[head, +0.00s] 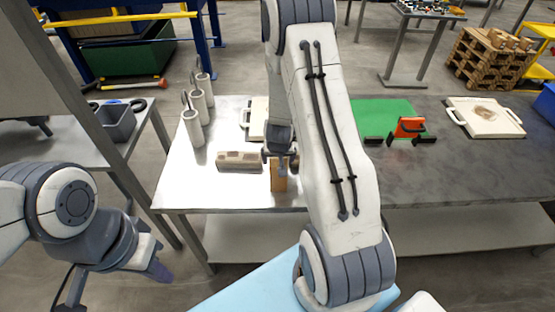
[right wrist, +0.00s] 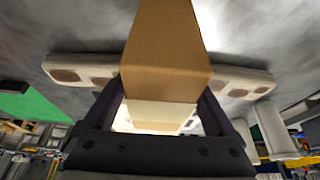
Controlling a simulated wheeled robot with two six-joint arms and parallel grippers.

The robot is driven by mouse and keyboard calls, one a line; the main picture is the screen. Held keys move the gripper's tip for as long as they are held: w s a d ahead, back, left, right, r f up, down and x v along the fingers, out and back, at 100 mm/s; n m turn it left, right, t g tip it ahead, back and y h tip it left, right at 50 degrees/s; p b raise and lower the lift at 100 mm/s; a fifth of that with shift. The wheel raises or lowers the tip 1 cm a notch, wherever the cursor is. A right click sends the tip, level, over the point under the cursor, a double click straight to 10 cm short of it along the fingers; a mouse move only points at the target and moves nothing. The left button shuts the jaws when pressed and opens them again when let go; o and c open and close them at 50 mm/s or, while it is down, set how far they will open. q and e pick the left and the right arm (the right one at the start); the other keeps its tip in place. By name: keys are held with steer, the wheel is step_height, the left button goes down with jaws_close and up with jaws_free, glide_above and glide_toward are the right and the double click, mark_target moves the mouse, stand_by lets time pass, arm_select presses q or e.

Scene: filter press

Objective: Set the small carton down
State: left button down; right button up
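The small carton (head: 279,178), a plain brown box, is over the front of the light metal table (head: 185,190). My right gripper (head: 281,153) is above it in the head view, partly hidden by my right arm. In the right wrist view the carton (right wrist: 165,60) stands between the two dark fingers of my right gripper (right wrist: 160,112), which are shut on it. I cannot tell whether its underside touches the table. My left gripper (head: 152,264) is low at the left, away from the table and apparently empty; its finger opening is unclear.
A long beige block (head: 240,161) lies just left of the carton. Several white cylinders (head: 193,127) stand at the table's left. A green mat (head: 382,112), an orange tool (head: 409,128) and a white tray (head: 484,118) are to the right. Clear metal surface shows at front left.

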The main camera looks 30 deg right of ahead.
steer(key=shift+r, duration=0.1)
steer(key=shift+r, duration=0.25)
steer(key=p+v, duration=0.4)
steer(key=v, duration=0.7)
steer(key=shift+p, duration=0.4)
steer(key=shift+s+a+r, duration=0.15)
steer(key=shift+a+r, duration=0.05)
steer(key=shift+r, duration=0.1)
